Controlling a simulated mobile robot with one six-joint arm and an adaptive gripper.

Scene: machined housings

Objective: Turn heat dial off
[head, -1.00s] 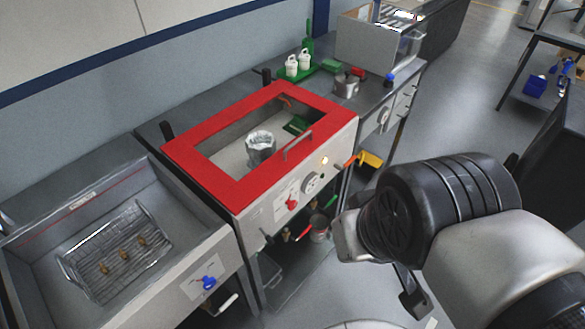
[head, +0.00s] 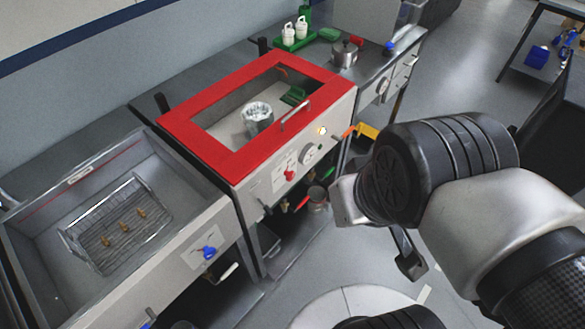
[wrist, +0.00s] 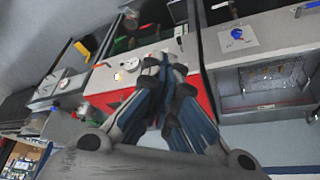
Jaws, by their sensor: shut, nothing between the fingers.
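The heat dial's label is not readable, so I cannot tell for certain which control it is. The red-topped unit (head: 190,131) has a light front panel with a round grey dial (head: 310,155), a red knob (head: 289,175) and a lit lamp (head: 322,130). The grey dial also shows in the wrist view (wrist: 132,64). My gripper (wrist: 165,68) is shut and empty, its fingers together in front of that panel. They hide part of the panel, and contact is not visible. In the head view my arm is at the right, apart from the panel.
A basin (head: 30,235) with a wire basket stands at the left, with a blue knob (head: 208,252) on its front. A pot (head: 344,54) and white bottles on a green tray (head: 290,45) stand behind. Open floor (head: 450,90) lies to the right.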

